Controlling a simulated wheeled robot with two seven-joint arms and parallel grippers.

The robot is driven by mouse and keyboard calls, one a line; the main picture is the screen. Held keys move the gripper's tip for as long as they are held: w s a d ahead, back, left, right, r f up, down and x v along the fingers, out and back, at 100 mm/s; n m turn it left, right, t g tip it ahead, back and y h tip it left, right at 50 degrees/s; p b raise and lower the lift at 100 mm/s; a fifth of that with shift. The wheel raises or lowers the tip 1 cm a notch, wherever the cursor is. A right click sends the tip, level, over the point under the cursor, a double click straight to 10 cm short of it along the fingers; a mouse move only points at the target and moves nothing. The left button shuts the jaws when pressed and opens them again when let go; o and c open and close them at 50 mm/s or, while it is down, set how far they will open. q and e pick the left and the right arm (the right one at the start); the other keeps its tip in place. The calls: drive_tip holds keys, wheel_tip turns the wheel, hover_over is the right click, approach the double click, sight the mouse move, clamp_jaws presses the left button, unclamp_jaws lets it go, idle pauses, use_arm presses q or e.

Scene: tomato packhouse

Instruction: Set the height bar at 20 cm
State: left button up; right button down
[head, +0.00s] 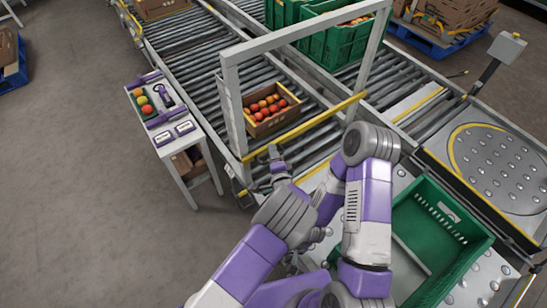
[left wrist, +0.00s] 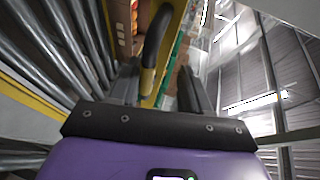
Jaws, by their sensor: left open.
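The height bar (head: 305,124) is a yellow bar across the grey gate frame (head: 229,95) over the roller conveyor. It spans the lower part of the frame, in front of a box of tomatoes. My left gripper (head: 273,155) is by the left part of the bar, on the near side. In the left wrist view its fingers (left wrist: 158,88) are apart, and a dark curved handle (left wrist: 155,42) with a yellowish end lies between or just beyond them. I cannot tell whether they touch it. No scale reading is legible. I cannot make out my right gripper.
A cardboard box (head: 262,127) of tomatoes stands on the rollers behind the bar. A small white table (head: 172,146) with tomatoes and tools is at the left. Green crates (head: 335,45) stand behind.

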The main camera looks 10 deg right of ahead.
use_arm(q)
wheel_tip(320, 180, up, 8)
drive_tip(key=shift+f+p, duration=0.25)
drive_tip(key=shift+p, duration=0.55)
drive_tip(key=shift+r, duration=0.25)
